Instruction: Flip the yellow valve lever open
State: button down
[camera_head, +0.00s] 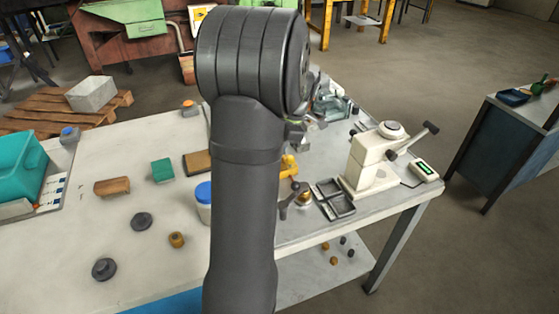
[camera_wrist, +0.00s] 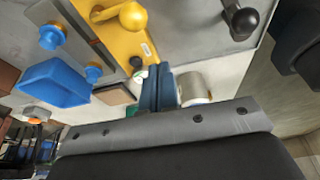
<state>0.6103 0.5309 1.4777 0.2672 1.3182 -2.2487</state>
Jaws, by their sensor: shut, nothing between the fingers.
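In the wrist view a yellow lever-like part with a rounded end (camera_wrist: 130,14) sticks out over a yellow plate (camera_wrist: 128,48) at the upper left. Yellow parts (camera_head: 288,165) also show in the head view, just right of my arm and partly hidden by it. My gripper (camera_wrist: 158,72) is shut and empty in the wrist view. Its fingertips are below and right of the yellow lever in that picture, apart from it. In the head view my arm hides the gripper. I cannot tell the lever's exact valve position.
A black ball-ended handle (camera_wrist: 240,20) is right of the yellow plate. A blue box-like part (camera_wrist: 55,82) is at the left. On the bench stand a white press-like device (camera_head: 370,160), a black divided tray (camera_head: 334,199) and a blue-lidded jar (camera_head: 203,205).

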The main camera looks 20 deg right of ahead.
jog(key=v, duration=0.5)
jog(key=shift+w+r, duration=0.15)
jog(key=a+f+m, duration=0.1)
jog(key=f, duration=0.1)
jog(key=w+f+m, duration=0.1)
jog(key=f+m, duration=0.1)
jog(key=f, duration=0.1)
jog(key=w+a+f+m+t, duration=0.1)
jog(key=f, duration=0.2)
jog(key=shift+a+f+h, duration=0.1)
jog(key=shift+a+h, duration=0.2)
jog(key=w+m, duration=0.1)
jog(key=m+t, duration=0.1)
jog(key=m, duration=0.1)
jog(key=shift+w+a+f+m+h, duration=0.2)
jog(key=shift+w+m+h, duration=0.1)
jog(key=shift+w, duration=0.1)
jog(key=w+m, duration=0.1)
jog(key=m, duration=0.1)
jog(key=w+m+t, duration=0.1)
jog(key=m, duration=0.1)
jog(key=shift+f+h, duration=0.1)
jog(key=shift+h, duration=0.2)
jog(key=shift+w+d+m+h, duration=0.15)
jog(key=shift+w+m, duration=0.25)
jog(key=shift+m, duration=0.4)
jog(key=shift+w+a+m+h, duration=0.1)
jog(key=shift+w+m+h, duration=0.25)
jog(key=shift+m, duration=0.45)
jog(key=shift+w, duration=0.1)
